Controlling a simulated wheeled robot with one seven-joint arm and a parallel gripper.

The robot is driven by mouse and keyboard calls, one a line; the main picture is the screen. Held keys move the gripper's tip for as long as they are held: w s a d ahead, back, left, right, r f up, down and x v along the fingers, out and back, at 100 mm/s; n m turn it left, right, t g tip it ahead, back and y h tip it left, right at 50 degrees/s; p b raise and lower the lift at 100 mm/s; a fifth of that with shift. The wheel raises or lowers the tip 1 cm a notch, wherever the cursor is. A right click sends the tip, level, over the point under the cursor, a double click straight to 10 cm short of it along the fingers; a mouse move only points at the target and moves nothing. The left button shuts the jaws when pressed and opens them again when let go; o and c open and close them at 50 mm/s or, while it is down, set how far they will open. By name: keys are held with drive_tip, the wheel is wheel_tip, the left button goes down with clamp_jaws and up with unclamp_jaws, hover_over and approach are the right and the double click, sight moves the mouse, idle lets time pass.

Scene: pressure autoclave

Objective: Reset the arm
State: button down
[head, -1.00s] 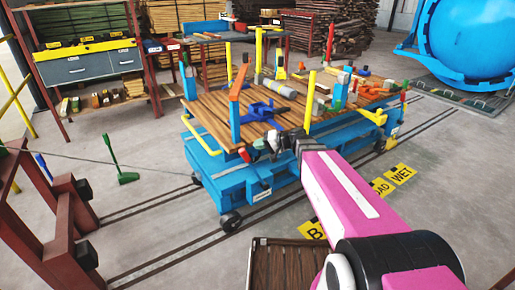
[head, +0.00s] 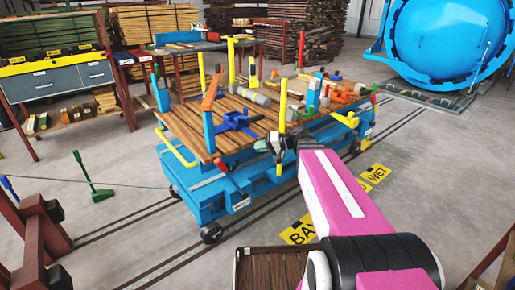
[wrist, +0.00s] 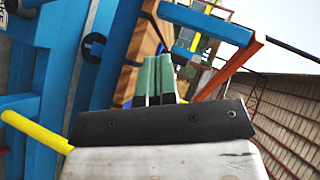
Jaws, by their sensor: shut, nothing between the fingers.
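My arm is pink with a dark wrist and reaches from the lower right toward the blue cart in the head view. My gripper (head: 274,144) is in front of the near side of the cart (head: 205,199), close to its wooden deck edge. In the wrist view the two green-tipped fingers (wrist: 159,78) lie side by side, shut with nothing between them. The wrist view is tilted, with blue cart frame at left and an orange-topped post (wrist: 232,68) at right. I cannot tell whether the fingers touch the cart.
The deck holds a blue clamp (head: 236,122), yellow posts (head: 283,106) and several loose tools. A blue autoclave (head: 440,45) stands at the back right. A green-handled tool (head: 92,180) is at the left. A red frame (head: 32,230) is at the lower left.

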drive_tip(key=s+d+f+g+h, duration=0.1)
drive_tip(key=s+d+f+h, duration=0.4)
drive_tip(key=d+f+h, duration=0.2)
drive_tip(key=s+d+f+m+g+h, duration=0.1)
drive_tip(key=s+d+f+h, duration=0.4)
drive_tip(key=f, duration=0.6)
drive_tip(key=shift+s+d+f+m+g+h, duration=0.15)
drive_tip(key=shift+s+d+m+g+h, duration=0.25)
drive_tip(key=shift+d+h, duration=0.55)
